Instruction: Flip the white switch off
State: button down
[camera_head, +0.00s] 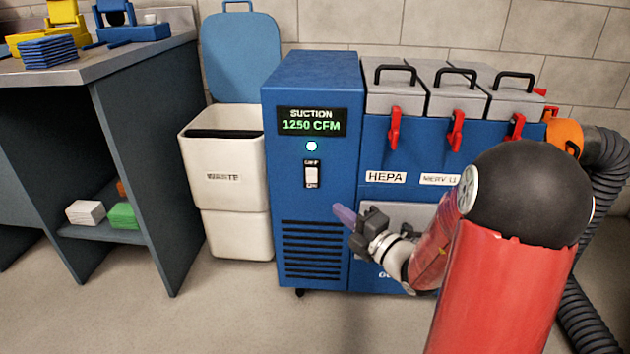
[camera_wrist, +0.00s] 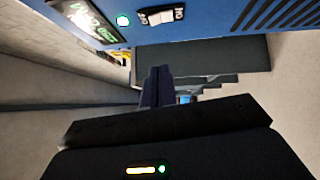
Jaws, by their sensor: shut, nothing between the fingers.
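The white rocker switch (camera_head: 311,177) sits on the front of the blue suction cabinet (camera_head: 335,205), below a lit green lamp (camera_head: 312,146) and a display (camera_head: 312,121) reading "SUCTION 1250 CFM". In the wrist view the switch (camera_wrist: 160,17) is at the top, beside the green lamp (camera_wrist: 123,20). My gripper (camera_head: 343,214) is in front of the cabinet, right of and lower than the switch, apart from it in the picture. Its fingers (camera_wrist: 157,88) are shut together and empty.
A white waste bin (camera_head: 227,215) with a raised blue lid stands left of the cabinet. A grey workbench (camera_head: 110,62) is farther left. Filter boxes with red latches (camera_head: 393,128) are at the right. Floor in front is clear.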

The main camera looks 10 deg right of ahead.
jog(key=b, duration=0.1)
send_near(306, 172)
jog(key=w+a, duration=0.2)
jog(key=a, duration=0.2)
jog(key=shift+w+d+r, duration=0.1)
jog(key=shift+w+d, duration=0.2)
jog(key=shift+w, duration=0.5)
jog(key=shift+w+d+r, duration=0.1)
jog(key=shift+w+d, duration=0.15)
jog(key=shift+w, duration=0.6)
jog(key=shift+w+d+r+p, duration=0.15)
jog(key=shift+r+p, duration=0.3)
jog(key=shift+p, duration=0.65)
jog(key=shift+f+b, duration=0.35)
jog(key=shift+b, duration=0.15)
